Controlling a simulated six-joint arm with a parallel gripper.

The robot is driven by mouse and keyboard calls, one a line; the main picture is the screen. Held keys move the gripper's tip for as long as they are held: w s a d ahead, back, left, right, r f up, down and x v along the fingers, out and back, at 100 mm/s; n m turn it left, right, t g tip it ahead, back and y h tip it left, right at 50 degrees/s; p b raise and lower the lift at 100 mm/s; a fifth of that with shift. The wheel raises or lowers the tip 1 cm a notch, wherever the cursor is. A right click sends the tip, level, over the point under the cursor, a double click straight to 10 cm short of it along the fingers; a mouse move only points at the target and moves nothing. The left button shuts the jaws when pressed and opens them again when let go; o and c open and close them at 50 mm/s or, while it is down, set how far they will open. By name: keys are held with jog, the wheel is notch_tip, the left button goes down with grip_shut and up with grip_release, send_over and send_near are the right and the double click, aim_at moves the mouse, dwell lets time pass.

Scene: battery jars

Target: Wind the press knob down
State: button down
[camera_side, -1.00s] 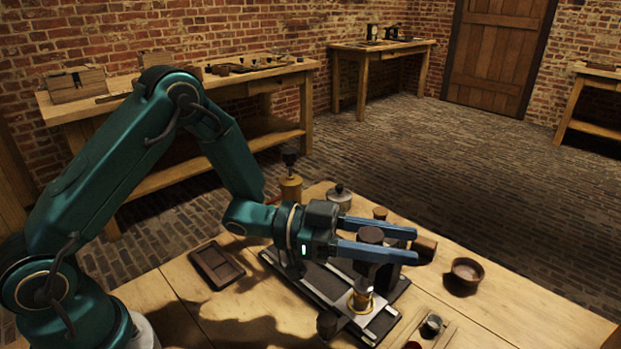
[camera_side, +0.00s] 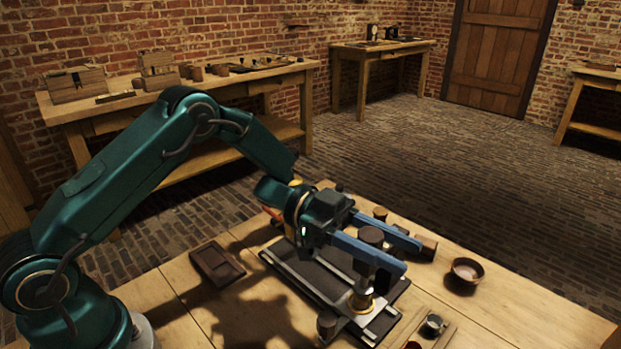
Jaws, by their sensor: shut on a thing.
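The press knob (camera_side: 370,236) is a dark round cylinder above the press. My gripper (camera_side: 407,257) has its two long blue fingers on either side of the knob and is shut on it. The fingers slant down to the right, past the knob. Below stands a brass-coloured jar (camera_side: 361,303) on the press's dark base with light rails (camera_side: 318,283). The near finger hides part of the press's upright and the knob's lower side.
A dark tray (camera_side: 217,262) lies left of the press, and a small dark cup (camera_side: 327,325) stands at its near edge. A round bowl (camera_side: 467,270) is to the right. A wooden holder with a small cup (camera_side: 433,325) is at the front right. Bare tabletop lies at the right.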

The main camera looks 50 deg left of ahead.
jog(key=shift+r, duration=0.1)
jog(key=shift+c, duration=2.1)
grip_release()
jog(key=shift+t, duration=0.3)
jog(key=s+a+n+t+y, duration=0.1)
jog(key=a+n+t+y, duration=0.1)
jog(key=a+n+t, duration=0.35)
notch_tip(320, 180, up, 16)
jog(key=w+a+m+g+h, duration=0.1)
jog(key=a+m+g+h, duration=0.1)
jog(key=a+m+g, duration=0.3)
jog(key=shift+a+g, duration=0.35)
jog(key=shift+a, duration=0.15)
